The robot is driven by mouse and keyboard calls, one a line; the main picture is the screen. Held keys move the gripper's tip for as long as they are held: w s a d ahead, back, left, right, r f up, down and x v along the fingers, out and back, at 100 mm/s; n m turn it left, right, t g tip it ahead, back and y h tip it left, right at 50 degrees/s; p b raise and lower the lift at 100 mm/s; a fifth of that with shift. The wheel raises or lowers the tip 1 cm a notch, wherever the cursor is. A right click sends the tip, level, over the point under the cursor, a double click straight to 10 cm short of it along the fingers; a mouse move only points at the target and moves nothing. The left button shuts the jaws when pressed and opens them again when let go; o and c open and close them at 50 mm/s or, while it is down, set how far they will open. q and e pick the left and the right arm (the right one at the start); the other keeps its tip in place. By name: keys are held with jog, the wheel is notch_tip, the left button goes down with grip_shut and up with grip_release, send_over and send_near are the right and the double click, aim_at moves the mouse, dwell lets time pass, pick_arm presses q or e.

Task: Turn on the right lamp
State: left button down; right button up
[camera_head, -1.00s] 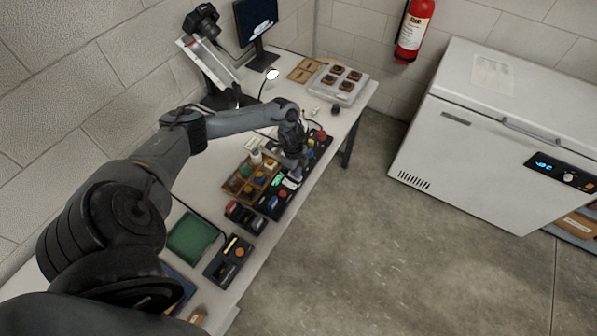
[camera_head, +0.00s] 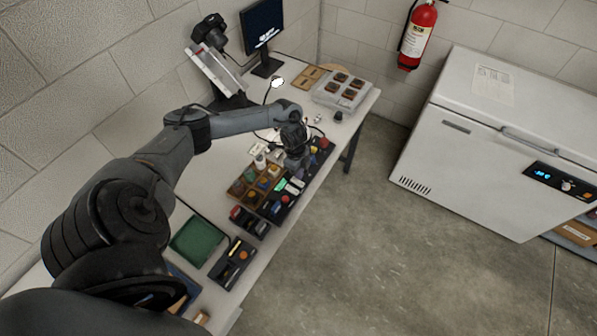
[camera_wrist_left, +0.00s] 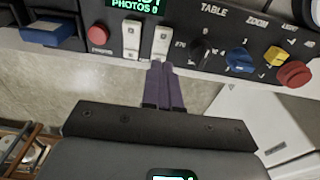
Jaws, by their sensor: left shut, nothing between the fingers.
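A dark control panel (camera_wrist_left: 210,22) fills the top of the left wrist view; it also shows on the table in the head view (camera_head: 290,196). It carries two white rocker switches side by side, a left one (camera_wrist_left: 131,38) and a right one (camera_wrist_left: 161,42). My left gripper (camera_wrist_left: 163,72) is shut and empty, its tips at the lower end of the right rocker; I cannot tell whether they touch. In the head view the left gripper (camera_head: 296,168) is over the panel. A lamp (camera_head: 277,83) with a bright white head stands near the monitor. My right gripper is not in view.
The panel also has a red button (camera_wrist_left: 99,35), a blue knob (camera_wrist_left: 238,58) and a red knob (camera_wrist_left: 294,74). A compartment tray (camera_head: 240,186) and a green mat (camera_head: 196,240) lie nearby. A white freezer (camera_head: 480,150) stands right, across open floor.

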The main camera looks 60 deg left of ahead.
aim_at(302, 183)
pick_arm(q)
notch_tip(302, 183, up, 11)
jog(key=d, duration=0.1)
jog(key=shift+w+d+f, duration=0.15)
jog(key=shift+w, duration=0.25)
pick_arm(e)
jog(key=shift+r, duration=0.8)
pick_arm(q)
jog(key=shift+s+f, duration=0.1)
